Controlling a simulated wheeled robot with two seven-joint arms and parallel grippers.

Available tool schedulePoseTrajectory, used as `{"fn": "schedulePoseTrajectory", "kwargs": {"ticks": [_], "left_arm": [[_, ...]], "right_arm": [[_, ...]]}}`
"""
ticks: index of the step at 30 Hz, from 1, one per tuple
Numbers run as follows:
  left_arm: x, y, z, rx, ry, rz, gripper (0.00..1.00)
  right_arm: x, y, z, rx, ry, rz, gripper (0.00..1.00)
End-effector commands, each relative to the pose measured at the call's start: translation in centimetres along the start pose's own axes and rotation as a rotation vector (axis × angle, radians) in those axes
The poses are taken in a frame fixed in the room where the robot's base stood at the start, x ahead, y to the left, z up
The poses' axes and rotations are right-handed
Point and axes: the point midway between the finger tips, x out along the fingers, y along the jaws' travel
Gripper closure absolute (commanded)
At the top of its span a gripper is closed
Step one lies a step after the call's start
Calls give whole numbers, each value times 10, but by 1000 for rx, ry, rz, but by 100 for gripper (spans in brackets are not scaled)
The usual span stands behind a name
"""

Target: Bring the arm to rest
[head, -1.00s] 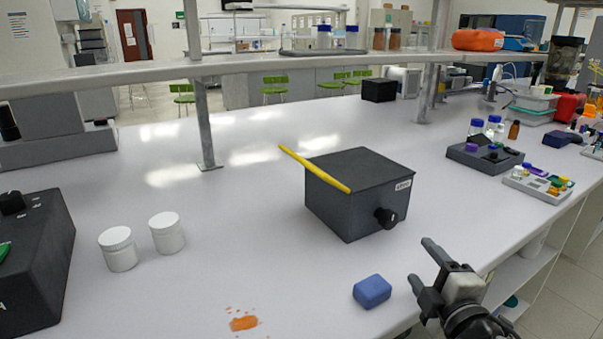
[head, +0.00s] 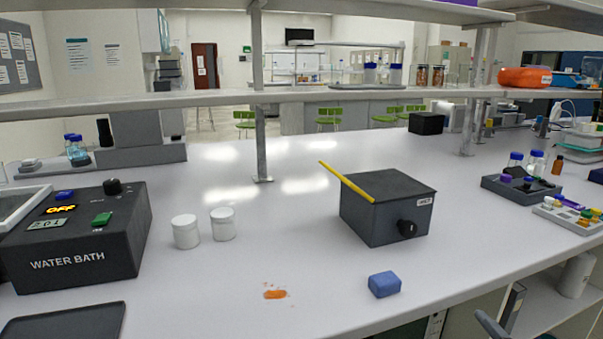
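Only a grey tip of my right gripper (head: 490,324) shows, at the bottom edge right of centre, beyond the bench's front edge. The rest of it is cut off, so its opening and anything in it are hidden. My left gripper is out of view. A blue block (head: 384,284) lies on the white bench (head: 330,305) near the front edge, apart from the gripper tip. Behind it stands a dark grey box (head: 375,218) with a black knob and a small label. A yellow stick (head: 346,181) lies on the box's top, with one end past its left edge.
Two white lidded jars (head: 186,231) stand left of centre beside a black water bath (head: 85,240) whose display reads OFF. An orange stain (head: 275,294) marks the bench front. A grey rack (head: 520,187) stands at right. A shelf (head: 350,94) on posts crosses above the bench.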

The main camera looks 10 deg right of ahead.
Motion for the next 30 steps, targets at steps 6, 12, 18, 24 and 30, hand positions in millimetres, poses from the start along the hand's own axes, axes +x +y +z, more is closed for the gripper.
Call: {"fn": "schedulePoseTrajectory", "kwargs": {"ticks": [6, 12, 18, 24, 30], "left_arm": [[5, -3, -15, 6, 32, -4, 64], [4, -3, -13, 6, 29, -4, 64], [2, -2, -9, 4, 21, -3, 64], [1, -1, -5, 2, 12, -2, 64], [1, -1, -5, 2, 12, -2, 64]], "right_arm": [[-8, -61, -14, 221, 2, -150, 37], [-28, -134, -41, 497, -11, -338, 37], [-68, -216, -92, 848, -57, -582, 37], [-95, -252, -123, 1027, -95, -709, 37], [-98, -255, -126, 1044, -99, -721, 37]]}}
